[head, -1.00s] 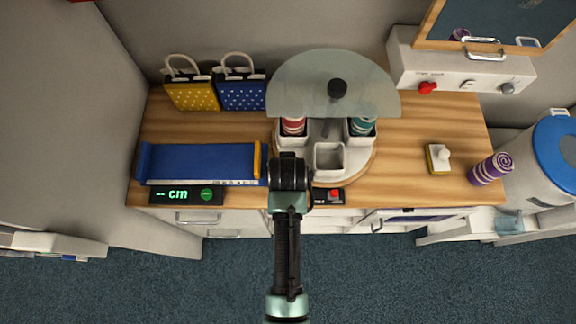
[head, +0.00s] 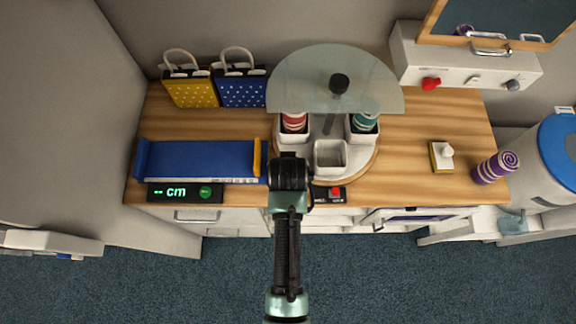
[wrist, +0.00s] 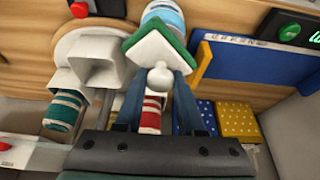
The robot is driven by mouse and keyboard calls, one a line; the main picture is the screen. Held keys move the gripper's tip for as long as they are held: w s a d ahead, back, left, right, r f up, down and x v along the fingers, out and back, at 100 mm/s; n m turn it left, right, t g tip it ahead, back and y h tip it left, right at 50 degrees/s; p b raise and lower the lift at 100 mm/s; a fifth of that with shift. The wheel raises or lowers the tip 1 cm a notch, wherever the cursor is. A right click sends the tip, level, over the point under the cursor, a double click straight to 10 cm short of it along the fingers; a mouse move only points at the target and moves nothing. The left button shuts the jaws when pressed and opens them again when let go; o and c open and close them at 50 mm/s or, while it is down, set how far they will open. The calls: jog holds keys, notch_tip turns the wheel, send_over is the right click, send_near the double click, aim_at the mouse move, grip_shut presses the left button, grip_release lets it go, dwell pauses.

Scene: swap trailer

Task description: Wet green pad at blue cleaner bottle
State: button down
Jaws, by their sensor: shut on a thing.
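My gripper (wrist: 160,78) is shut on the white knob of the green pad (wrist: 152,50) in the wrist view. The pad has a white backing with a green edge. It is tilted in the picture, just in front of a blue and white striped bottle (wrist: 162,13), the blue cleaner bottle. The pad overlaps the bottle's lower part; I cannot tell whether they touch. In the head view my arm hides the gripper, pad and blue bottle. A red striped bottle (head: 293,122) and a teal striped bottle (head: 364,122) stand in cups of the round carousel.
One white carousel cup (head: 330,158) is empty. A blue tray (head: 200,160) and cm display (head: 185,192) are left. A yellow pad (head: 441,155) and purple bottle (head: 495,167) are right, with bare counter (head: 420,115) between.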

jog(key=shift+f, duration=0.55)
dwell(1.4)
jog(key=shift+r, duration=0.1)
notch_tip(320, 180, up, 7)
jog(key=p, duration=0.7)
dwell(0.8)
